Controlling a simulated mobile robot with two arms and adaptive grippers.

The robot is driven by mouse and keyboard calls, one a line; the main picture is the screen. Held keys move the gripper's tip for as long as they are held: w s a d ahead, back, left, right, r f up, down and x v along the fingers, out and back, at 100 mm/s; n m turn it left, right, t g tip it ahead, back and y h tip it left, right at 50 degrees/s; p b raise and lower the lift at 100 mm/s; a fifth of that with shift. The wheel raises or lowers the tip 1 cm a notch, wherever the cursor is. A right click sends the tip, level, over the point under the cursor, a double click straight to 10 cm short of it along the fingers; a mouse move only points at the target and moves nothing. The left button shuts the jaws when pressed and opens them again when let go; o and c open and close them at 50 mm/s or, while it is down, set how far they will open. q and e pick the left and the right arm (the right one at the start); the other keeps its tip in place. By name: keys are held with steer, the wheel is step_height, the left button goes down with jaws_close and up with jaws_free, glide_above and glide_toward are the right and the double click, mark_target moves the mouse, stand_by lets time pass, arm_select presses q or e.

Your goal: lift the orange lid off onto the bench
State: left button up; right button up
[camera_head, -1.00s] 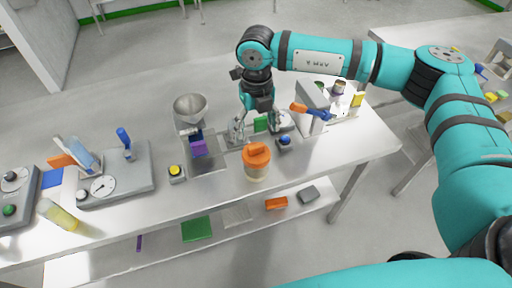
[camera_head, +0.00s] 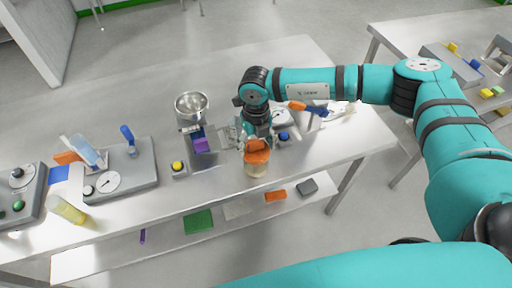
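The orange lid (camera_head: 257,156) sits on top of a pale, translucent jar (camera_head: 256,170), which stands upright near the front edge of the metal bench (camera_head: 330,147). My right gripper (camera_head: 256,139) points down at the lid from above and behind, partly overlapping its top in the view. One finger shows at the lid's left, spread out from the wrist; the other is mostly hidden. The gripper looks open, and I cannot tell whether it touches the lid. My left gripper is not in view.
A steel funnel (camera_head: 191,107) with a purple block (camera_head: 200,145) below it stands left of the jar. Bare bench lies at the front right. The lower shelf holds a green mat (camera_head: 199,222).

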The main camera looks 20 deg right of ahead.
steer(key=c, duration=0.9)
steer(key=shift+r, duration=0.1)
